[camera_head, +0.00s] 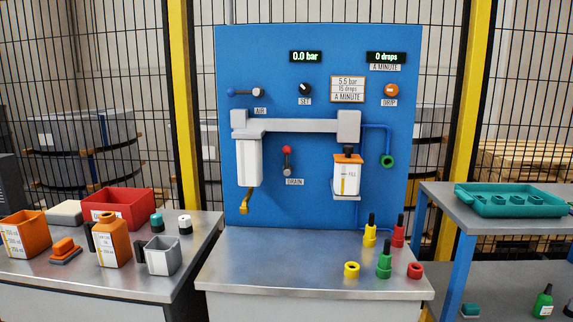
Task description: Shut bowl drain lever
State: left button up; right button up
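The drain lever (287,160) is on the blue panel, just above the DRAIN label (294,182). Its red knob is at the top and its arm stands roughly upright over the grey pivot. The white bowl (249,162) hangs to the left of the lever under the grey pipe block. A yellow outlet (246,202) is at the bowl's lower end. Neither of my grippers is in view, and nothing covers the lever.
The bench (310,255) before the panel is bare at left; several coloured fittings stand at right. An orange-topped oil cup (347,178) hangs right of the lever. The left table holds jugs and a red bin (125,203); the right one has a green tray (510,200).

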aim_at(286, 149)
jog(key=k, duration=0.5)
jog(key=z, duration=0.65)
jog(key=i, duration=1.55)
jog(key=u, duration=0.7)
